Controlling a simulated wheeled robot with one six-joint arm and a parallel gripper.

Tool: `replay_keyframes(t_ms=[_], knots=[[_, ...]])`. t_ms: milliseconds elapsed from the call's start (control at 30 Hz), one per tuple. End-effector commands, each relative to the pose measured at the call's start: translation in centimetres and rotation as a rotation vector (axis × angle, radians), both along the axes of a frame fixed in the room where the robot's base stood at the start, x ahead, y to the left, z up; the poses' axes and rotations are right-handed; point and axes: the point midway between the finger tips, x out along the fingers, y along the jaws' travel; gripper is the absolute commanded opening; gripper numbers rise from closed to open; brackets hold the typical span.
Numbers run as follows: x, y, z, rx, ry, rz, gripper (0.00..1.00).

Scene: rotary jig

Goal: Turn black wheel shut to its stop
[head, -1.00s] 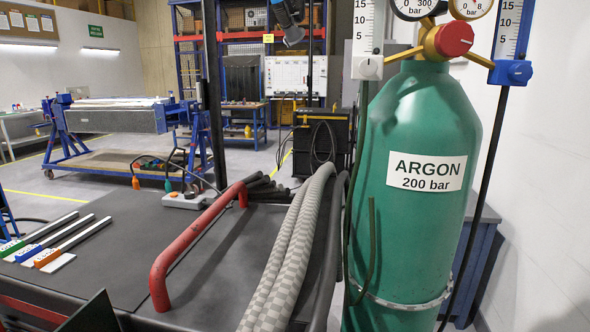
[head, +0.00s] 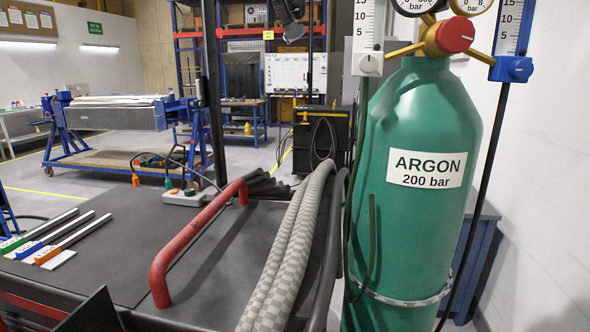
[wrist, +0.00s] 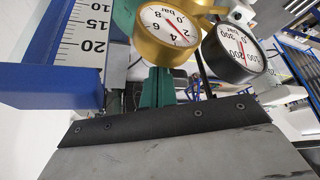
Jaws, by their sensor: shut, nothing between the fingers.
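I cannot make out a black wheel in either view. The green argon cylinder (head: 420,240) stands at the right in the head view. A red knob (head: 454,35) sits on its brass fitting. In the wrist view my gripper (wrist: 165,88) shows as teal fingertips beyond a dark strip and grey plate. It is shut and empty. A gold-rimmed gauge (wrist: 168,35) and a black-rimmed gauge (wrist: 234,52) appear beyond it, turned nearly upside down.
A blue-edged scale (wrist: 80,45) is close at the left of the wrist view. In the head view, a red handrail (head: 200,235) and chequered hoses (head: 290,250) lie left of the cylinder. A wheeled blue stand (head: 115,125) and shelving are farther back.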

Motion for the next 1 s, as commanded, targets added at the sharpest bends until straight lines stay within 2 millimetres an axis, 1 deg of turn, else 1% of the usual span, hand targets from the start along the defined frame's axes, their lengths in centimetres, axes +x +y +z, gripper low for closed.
replay_keyframes(t_ms=[700,1000], knots=[[-0.6,2.0,0.0,-0.001,0.001,0.002,0.0],[-0.5,2.5,0.0,0.0,0.0,0.0,0.0]])
